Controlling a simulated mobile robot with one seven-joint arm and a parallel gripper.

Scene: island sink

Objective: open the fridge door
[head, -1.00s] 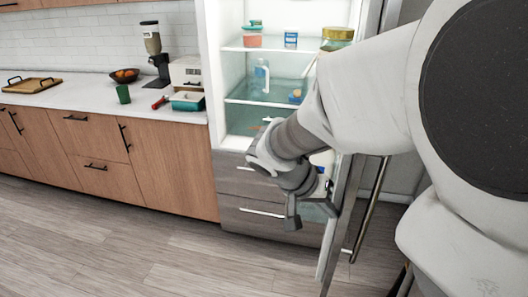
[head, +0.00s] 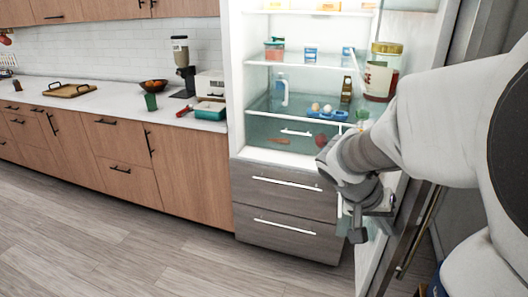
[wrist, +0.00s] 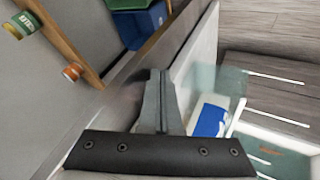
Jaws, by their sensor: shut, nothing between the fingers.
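The fridge (head: 235,75) stands open in the head view, its lit shelves and food exposed. Its door (head: 377,262) is swung out to the right, seen nearly edge-on. The long bar handle (head: 421,232) is on the door's outer side. My gripper (head: 357,236) is at the door's inner side, in front of the fridge opening; my arm hides part of the door. In the wrist view my gripper's fingers (wrist: 158,90) are together, with nothing held. They are close to pale panel surfaces; I cannot tell whether they touch.
Grey drawers (head: 287,195) under the fridge compartment are shut. A jar (head: 382,72) stands at the fridge's right side. A counter (head: 100,98) with a tray, bowl and coffee grinder runs to the left. The wooden floor (head: 130,240) in front is clear.

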